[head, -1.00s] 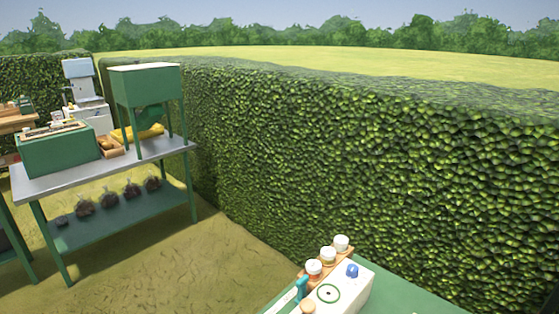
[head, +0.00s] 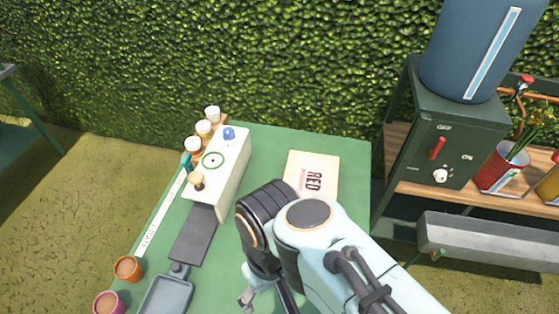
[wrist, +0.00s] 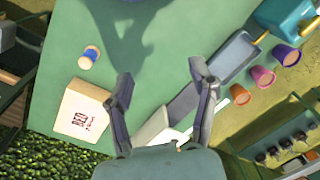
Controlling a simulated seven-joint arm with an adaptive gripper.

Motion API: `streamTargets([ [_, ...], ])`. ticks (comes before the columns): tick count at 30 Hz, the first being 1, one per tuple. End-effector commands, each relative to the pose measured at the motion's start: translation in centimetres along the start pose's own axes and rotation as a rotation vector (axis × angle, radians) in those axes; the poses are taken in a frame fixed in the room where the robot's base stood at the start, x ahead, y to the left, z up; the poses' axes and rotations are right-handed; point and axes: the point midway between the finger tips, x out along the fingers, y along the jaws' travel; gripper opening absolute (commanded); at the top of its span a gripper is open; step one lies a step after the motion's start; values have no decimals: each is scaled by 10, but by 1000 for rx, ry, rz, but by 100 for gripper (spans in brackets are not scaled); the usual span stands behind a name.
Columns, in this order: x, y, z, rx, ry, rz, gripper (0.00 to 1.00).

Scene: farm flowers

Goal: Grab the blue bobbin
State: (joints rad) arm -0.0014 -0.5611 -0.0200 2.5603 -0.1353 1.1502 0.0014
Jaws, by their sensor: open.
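The blue bobbin (wrist: 88,58), a small spool with pale ends and a blue band, stands on the green table (wrist: 65,30) in the wrist view. It is close to the cardboard box marked RED (wrist: 85,115). In the head view I do not see the bobbin; my arm covers part of the table beside the box. My gripper (wrist: 160,72) is open and empty over the table, with the bobbin left of its fingers. In the head view only part of my gripper (head: 262,298) shows at the bottom edge.
A white machine with a blue knob (head: 222,172) and a row of jars stand at the table's left. A grey tray (head: 167,296) and pots (head: 128,268) lie nearer. A shelf with a blue tank (head: 470,50) is at the right.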

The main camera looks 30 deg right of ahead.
Motion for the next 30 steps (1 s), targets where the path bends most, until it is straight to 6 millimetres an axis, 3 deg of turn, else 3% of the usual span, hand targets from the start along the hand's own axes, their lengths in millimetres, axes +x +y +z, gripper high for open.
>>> streamTargets([
  [7,0,0,-6,-76,32,2,59],
  [12,-5,7,-55,-330,236,70,59],
  [16,10,42,-97,-432,284,168,59],
  [20,39,91,-115,-429,244,228,59],
  [23,72,134,-110,-365,179,233,59],
  [25,97,157,-94,-281,121,201,59],
  [30,139,181,-50,-94,12,82,59],
])
